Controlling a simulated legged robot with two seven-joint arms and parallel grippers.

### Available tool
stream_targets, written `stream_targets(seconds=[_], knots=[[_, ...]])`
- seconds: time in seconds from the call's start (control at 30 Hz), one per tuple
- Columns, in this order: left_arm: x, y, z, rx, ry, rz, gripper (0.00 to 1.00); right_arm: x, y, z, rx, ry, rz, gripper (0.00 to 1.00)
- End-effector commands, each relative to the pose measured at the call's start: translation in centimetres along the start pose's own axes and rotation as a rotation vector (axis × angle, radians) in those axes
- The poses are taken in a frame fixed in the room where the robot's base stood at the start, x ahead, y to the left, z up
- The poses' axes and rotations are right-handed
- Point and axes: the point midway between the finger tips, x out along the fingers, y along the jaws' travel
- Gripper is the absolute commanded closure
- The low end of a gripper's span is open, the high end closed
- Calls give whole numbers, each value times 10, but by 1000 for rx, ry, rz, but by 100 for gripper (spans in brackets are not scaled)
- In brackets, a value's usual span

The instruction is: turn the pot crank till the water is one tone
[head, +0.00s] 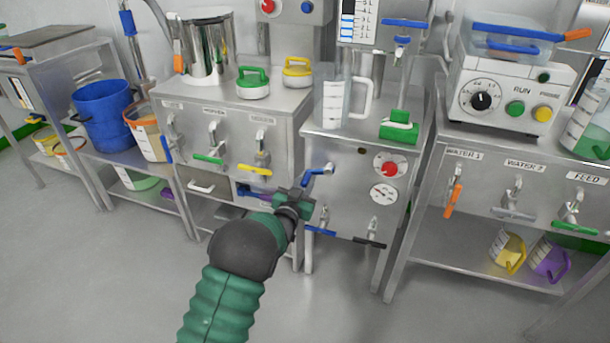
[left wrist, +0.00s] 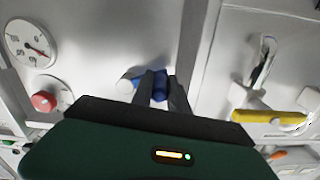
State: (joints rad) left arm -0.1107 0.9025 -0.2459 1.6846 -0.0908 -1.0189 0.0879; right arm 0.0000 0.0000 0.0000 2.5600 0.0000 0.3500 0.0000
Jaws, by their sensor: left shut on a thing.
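My left gripper (head: 310,188) reaches the front panel of the middle steel cabinet (head: 345,160). It is shut on the blue grip of a small crank (head: 318,173) that sticks out left of the dial and gauge. In the left wrist view the blue grip (left wrist: 160,84) is between the two fingers, with a pale end beside it. A tall steel pot (head: 205,50) stands on the left cabinet; its inside is not clear. No water with readable tones shows. My right gripper is not in view.
A red knob (head: 389,164) and a gauge (head: 383,195) are right of the crank. A yellow-handled tap (head: 255,169) is left of it, and blue and black taps are below. A clear jug (head: 335,102) stands on top. The floor in front is clear.

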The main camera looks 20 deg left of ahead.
Motion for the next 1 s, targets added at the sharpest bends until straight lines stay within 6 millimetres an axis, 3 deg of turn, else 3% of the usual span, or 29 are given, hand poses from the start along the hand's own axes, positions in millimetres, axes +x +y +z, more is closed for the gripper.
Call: stream_targets(seconds=[0.5, 1.0], knots=[[-1, 20, 24, -491, -6, -1, 100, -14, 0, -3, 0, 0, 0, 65], [-1, 45, 34, -966, -5, -3, 100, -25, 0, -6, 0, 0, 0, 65]])
